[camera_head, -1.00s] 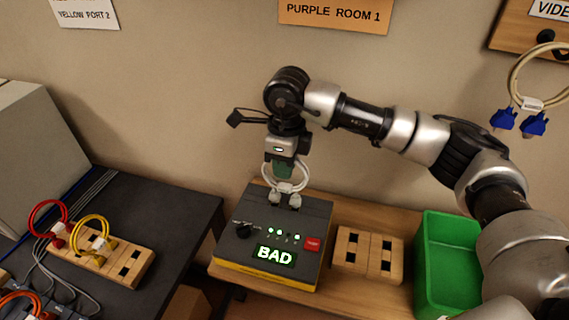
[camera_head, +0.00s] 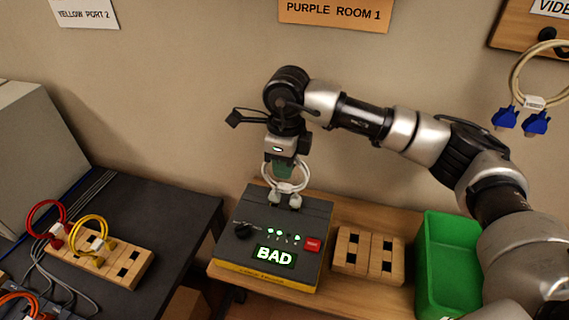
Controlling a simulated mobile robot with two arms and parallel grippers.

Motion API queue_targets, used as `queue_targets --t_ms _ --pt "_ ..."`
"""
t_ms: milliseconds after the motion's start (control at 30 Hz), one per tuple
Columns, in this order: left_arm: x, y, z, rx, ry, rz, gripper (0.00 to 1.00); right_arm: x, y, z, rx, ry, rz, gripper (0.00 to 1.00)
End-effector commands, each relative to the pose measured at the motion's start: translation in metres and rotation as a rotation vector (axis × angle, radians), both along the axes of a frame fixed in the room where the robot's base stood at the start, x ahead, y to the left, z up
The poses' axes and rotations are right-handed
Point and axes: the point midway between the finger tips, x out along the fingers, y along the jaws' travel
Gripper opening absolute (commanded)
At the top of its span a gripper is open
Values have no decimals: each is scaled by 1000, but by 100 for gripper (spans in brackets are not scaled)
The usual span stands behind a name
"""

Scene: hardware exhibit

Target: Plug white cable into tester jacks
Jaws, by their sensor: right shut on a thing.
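The tester (camera_head: 251,226) is a dark grey box with a yellow base, a black knob, a red button and a lit display (camera_head: 275,256) that reads BAD. Several small lights on it glow green or white. The white cable (camera_head: 297,187) is a loop with two grey-white plugs pointing down at the tester's back top edge. The plugs meet the jack area, but I cannot tell how deep they sit. My right gripper (camera_head: 283,172) points down, shut on the top of the white cable's loop. My left gripper is not in view.
A wooden slotted block (camera_head: 368,253) and a green bin (camera_head: 434,230) stand right of the tester on the wooden table (camera_head: 325,290). On the dark table at left, red (camera_head: 47,217) and yellow (camera_head: 91,229) cables sit at another wooden block. A beige cable (camera_head: 518,75) with blue plugs hangs upper right.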

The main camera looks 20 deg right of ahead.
Motion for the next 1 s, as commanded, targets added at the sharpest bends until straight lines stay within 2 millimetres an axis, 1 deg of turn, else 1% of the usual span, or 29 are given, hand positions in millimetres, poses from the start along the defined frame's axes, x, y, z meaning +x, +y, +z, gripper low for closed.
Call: queue_targets --t_ms 567,1000 --pt "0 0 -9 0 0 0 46 0 0 -6 0 0 0 0" --pt "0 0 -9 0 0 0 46 0 0 -6 0 0 0 0"
